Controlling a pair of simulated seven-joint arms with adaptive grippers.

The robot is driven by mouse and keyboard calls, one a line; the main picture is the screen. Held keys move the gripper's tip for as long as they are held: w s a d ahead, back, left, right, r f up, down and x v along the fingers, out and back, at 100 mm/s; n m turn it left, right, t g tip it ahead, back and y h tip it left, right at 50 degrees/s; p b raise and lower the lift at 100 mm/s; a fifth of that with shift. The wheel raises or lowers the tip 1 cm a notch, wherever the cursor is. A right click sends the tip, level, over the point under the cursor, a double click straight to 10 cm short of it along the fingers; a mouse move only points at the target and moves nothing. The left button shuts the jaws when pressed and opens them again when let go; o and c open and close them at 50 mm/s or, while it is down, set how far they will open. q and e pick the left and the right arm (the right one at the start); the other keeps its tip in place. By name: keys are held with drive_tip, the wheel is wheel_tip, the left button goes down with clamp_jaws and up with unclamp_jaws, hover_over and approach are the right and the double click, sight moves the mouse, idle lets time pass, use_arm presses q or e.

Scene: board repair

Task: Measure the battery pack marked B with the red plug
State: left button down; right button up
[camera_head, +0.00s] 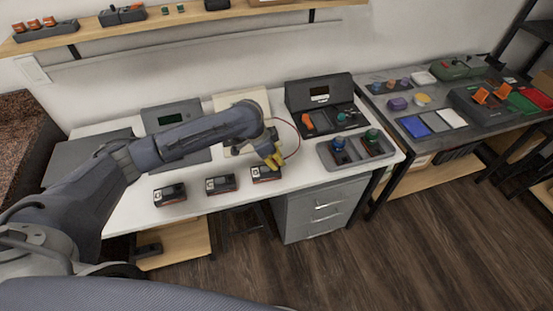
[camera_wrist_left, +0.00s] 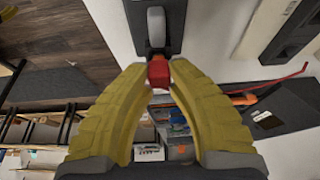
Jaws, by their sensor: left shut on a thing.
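Three dark battery packs stand in a row on the white bench: a left one (camera_head: 170,194), a middle one (camera_head: 221,184) and a right one (camera_head: 266,174). Their letters are too small to read, so I cannot tell which is B. My left gripper (camera_head: 272,161) is at the right pack, yellow fingers pointing down. In the wrist view the left gripper (camera_wrist_left: 158,80) is shut on the red plug (camera_wrist_left: 159,72). The plug's far end is at a dark pack (camera_wrist_left: 157,28); I cannot tell whether it touches. The plug is hidden in the head view. My right gripper is not in view.
A red lead (camera_head: 298,139) loops right of the gripper. A dark meter (camera_head: 318,94) with a small display stands behind, with an orange piece (camera_head: 307,121) before it. A grey two-bay tray (camera_head: 355,158) lies right. The bench front left of the packs is clear.

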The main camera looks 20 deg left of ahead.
use_arm(q)
drive_tip(key=shift+f, duration=0.4)
idle(1.0)
drive_tip(key=c, duration=0.9)
unclamp_jaws()
drive_tip(key=shift+o, duration=0.2)
drive_tip(key=shift+r, duration=1.55)
drive_tip(key=shift+r, duration=2.9)
